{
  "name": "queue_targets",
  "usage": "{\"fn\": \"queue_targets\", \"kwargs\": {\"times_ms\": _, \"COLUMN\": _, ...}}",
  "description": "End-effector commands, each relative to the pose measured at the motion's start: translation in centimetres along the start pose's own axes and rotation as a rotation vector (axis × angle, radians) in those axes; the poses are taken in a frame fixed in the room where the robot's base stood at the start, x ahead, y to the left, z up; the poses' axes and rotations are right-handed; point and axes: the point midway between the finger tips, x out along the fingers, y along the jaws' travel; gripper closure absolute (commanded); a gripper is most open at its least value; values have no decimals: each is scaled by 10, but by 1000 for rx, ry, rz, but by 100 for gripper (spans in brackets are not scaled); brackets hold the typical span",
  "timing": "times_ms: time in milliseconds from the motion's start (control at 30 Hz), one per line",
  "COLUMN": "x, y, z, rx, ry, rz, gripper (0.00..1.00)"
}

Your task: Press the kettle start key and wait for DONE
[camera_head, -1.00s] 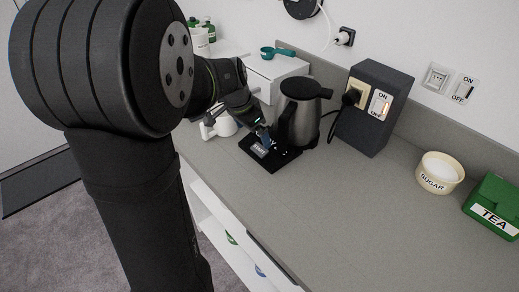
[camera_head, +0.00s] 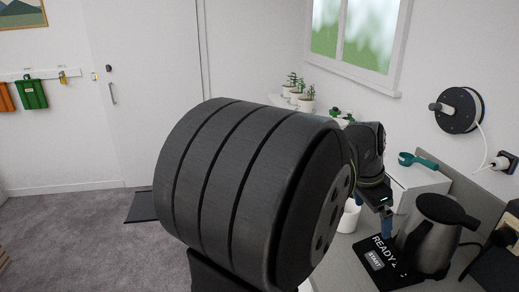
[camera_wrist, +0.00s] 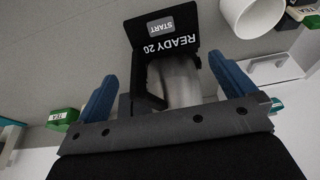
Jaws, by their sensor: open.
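The metal kettle (camera_head: 428,240) with a black lid and handle stands on its black base (camera_head: 372,278) at the lower right of the head view. The grey START key (camera_head: 376,260) is on the front of the base, beside white text. In the wrist view the START key (camera_wrist: 160,25) and the text READY 20 show upside down, with the kettle body (camera_wrist: 180,82) below them, between the fingers. My gripper (camera_head: 386,222) is open and empty, just above and behind the key in the head view. Its blue fingers (camera_wrist: 165,88) stand wide apart in the wrist view.
A white mug (camera_head: 349,216) stands left of the base, partly hidden by my arm. A white box (camera_head: 418,184) with a teal scoop (camera_head: 416,160) is behind the kettle. A dark box (camera_head: 497,268) with a socket is at the right edge.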

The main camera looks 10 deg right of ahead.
Motion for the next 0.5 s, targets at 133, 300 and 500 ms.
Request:
{"fn": "queue_targets", "kwargs": {"times_ms": 133, "x": 0, "y": 0, "z": 0, "rx": 0, "ry": 0, "rz": 0, "gripper": 26}}
{"fn": "queue_targets", "kwargs": {"times_ms": 300, "x": 0, "y": 0, "z": 0, "rx": 0, "ry": 0, "rz": 0, "gripper": 59}}
{"fn": "queue_targets", "kwargs": {"times_ms": 500, "x": 0, "y": 0, "z": 0, "rx": 0, "ry": 0, "rz": 0, "gripper": 98}}
